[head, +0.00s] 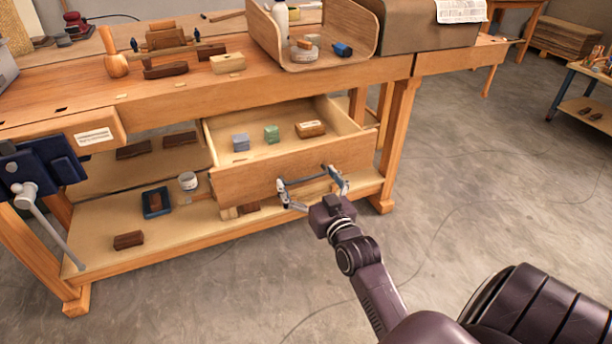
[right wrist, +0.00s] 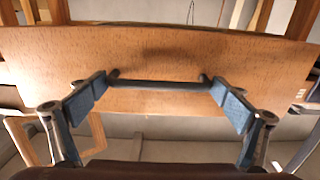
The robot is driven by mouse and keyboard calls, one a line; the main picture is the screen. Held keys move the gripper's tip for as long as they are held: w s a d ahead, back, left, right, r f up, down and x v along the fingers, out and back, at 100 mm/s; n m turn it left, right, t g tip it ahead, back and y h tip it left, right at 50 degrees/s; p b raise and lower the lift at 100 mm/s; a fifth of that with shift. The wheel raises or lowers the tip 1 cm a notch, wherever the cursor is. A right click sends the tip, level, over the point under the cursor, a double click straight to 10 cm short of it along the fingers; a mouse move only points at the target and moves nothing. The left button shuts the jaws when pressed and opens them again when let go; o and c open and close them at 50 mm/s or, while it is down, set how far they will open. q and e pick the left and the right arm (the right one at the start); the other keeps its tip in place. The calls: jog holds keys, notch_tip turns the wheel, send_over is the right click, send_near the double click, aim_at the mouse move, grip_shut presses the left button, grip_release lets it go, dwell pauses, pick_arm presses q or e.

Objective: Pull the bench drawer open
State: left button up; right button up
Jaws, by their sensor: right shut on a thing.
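The bench drawer (head: 292,166) is pulled out from under the bench top, and I see into it from above. Its dark bar handle (head: 304,180) is on the wooden front. My right gripper (head: 312,188) is at the handle, its two fingers spread wide, one at each end of the bar. In the right wrist view, the handle (right wrist: 160,85) spans between the blue-grey finger pads (right wrist: 160,101), which are shut on its ends. Inside the drawer are a grey block (head: 240,142), a green block (head: 272,134) and a wooden-topped piece (head: 311,129). My left gripper is not in view.
The wooden bench (head: 330,73) holds a curved wooden tray (head: 262,38), a mallet (head: 117,65) and several blocks. A blue vise (head: 40,168) is at the left. A lower shelf (head: 110,250) lies below the drawer. The floor (head: 460,190) at the right is mostly clear, with a thin cable.

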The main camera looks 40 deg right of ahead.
jog(key=shift+a, duration=0.1)
jog(key=o, duration=1.4)
jog(key=v, duration=1.2)
